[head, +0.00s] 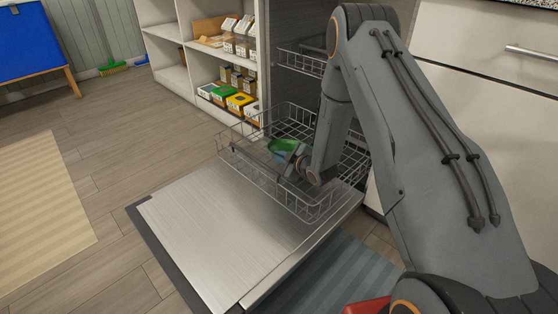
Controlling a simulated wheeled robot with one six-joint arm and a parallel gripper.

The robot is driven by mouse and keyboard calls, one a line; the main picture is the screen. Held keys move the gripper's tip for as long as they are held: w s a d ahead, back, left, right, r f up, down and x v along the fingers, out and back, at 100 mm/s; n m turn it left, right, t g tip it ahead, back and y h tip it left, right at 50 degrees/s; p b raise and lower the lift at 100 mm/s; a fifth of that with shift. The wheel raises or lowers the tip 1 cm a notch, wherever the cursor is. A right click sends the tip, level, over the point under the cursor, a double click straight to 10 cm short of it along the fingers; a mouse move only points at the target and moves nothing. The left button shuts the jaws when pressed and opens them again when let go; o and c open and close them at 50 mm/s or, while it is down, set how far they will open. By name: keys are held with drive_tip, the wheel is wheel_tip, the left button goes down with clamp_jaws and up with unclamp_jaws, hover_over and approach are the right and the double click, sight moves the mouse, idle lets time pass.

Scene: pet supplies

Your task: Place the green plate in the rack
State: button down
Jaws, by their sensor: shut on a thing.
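The green plate (284,145) shows as a small green patch inside the lower wire rack (265,185), with part of it hidden behind my gripper. The rack is pulled out over the open dishwasher door. My gripper (290,157) is down within the rack's outline and is shut on the green plate. The fingertips are small and partly hidden by my wrist. I cannot tell whether the plate touches the rack wires.
The dishwasher door (215,230) lies open and flat. An upper rack (300,60) sits inside the dishwasher. White shelves (185,60) with several boxes stand at the left. A striped rug (345,285) lies on the floor by the door. Open wooden floor (120,160) lies left.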

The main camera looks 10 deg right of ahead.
drive_tip(key=shift+f, duration=0.25)
drive_tip(key=shift+f, duration=0.2)
drive_tip(key=c, duration=1.9)
unclamp_jaws()
drive_tip(key=shift+r, duration=0.1)
